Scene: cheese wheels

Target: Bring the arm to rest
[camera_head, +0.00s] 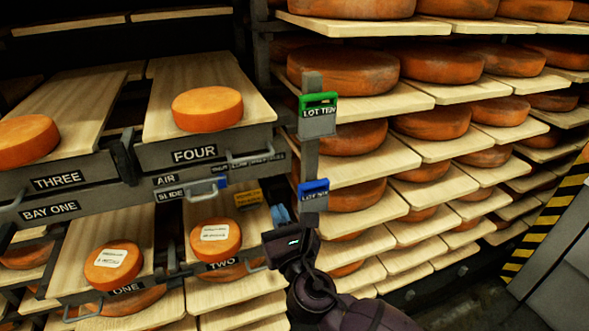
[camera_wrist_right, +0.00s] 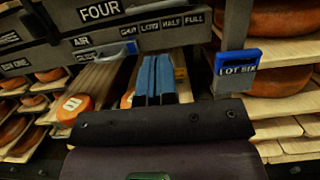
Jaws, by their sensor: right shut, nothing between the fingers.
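My right arm (camera_head: 318,285) comes in from the bottom of the head view. Its gripper (camera_head: 281,214) has blue fingertips, pointing up and away, in front of the rack between the shelf marked TWO and the post with the blue tag. In the right wrist view the two blue fingers (camera_wrist_right: 155,72) lie side by side, shut, with nothing between them. My left gripper is not in view.
Cheese wheels lie on boards marked THREE (camera_head: 58,182), FOUR (camera_head: 194,155), ONE (camera_head: 127,289) and TWO (camera_head: 220,265). A slider plate (camera_head: 192,190) and a post (camera_head: 311,160) with green and blue tags (camera_head: 314,188) stand close to the gripper. Loaded shelves fill the right; floor (camera_head: 465,285) shows lower right.

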